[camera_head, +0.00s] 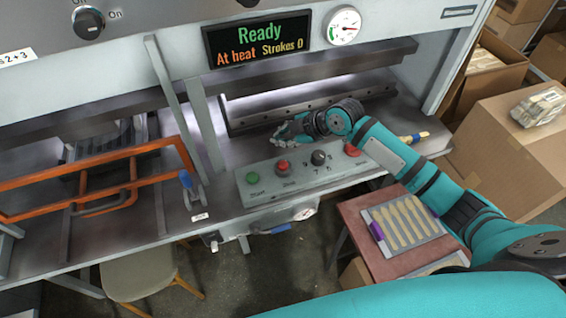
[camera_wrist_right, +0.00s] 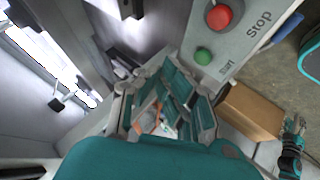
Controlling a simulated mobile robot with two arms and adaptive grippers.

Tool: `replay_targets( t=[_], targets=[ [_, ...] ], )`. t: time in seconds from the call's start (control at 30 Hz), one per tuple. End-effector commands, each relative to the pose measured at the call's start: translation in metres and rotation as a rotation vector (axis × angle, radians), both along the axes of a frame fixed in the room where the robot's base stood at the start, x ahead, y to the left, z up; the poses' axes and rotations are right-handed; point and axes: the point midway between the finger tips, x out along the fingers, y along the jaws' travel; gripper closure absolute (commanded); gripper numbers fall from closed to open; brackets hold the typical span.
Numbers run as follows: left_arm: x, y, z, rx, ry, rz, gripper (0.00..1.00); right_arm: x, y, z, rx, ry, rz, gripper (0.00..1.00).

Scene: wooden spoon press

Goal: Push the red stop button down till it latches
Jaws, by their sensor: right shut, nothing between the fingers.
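The red stop button (camera_head: 282,166), marked "Stop", stands on the sloped grey control panel (camera_head: 300,186) along the press's front edge. My right gripper (camera_head: 283,131) is shut and empty, behind the panel and apart from the button, pointing left over the press bed. The closed fingers fill the middle of the right wrist view (camera_wrist_right: 168,105). Whether the button is up or down cannot be told. My left gripper is not in the head view.
The green start button (camera_head: 252,177) is left of the stop button, a black knob (camera_head: 319,157) right of it. The display (camera_head: 258,40) reads "Ready". An orange guard frame (camera_head: 100,180) is at left.

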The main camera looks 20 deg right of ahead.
Motion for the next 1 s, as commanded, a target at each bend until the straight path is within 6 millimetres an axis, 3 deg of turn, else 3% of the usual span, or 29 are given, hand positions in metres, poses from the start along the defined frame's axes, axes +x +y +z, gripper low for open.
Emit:
replay_targets(
  t=[0.27,0.7,1.0],
  targets=[
    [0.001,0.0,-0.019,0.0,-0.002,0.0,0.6,0.0,0.0,-0.024,0.001,0.003,-0.002,1.0],
    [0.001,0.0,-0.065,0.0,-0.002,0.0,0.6,0.0,0.0,-0.082,0.001,0.0,-0.002,1.0],
    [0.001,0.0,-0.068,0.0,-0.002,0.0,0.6,0.0,0.0,-0.087,0.001,0.0,-0.001,1.0]
  ],
)
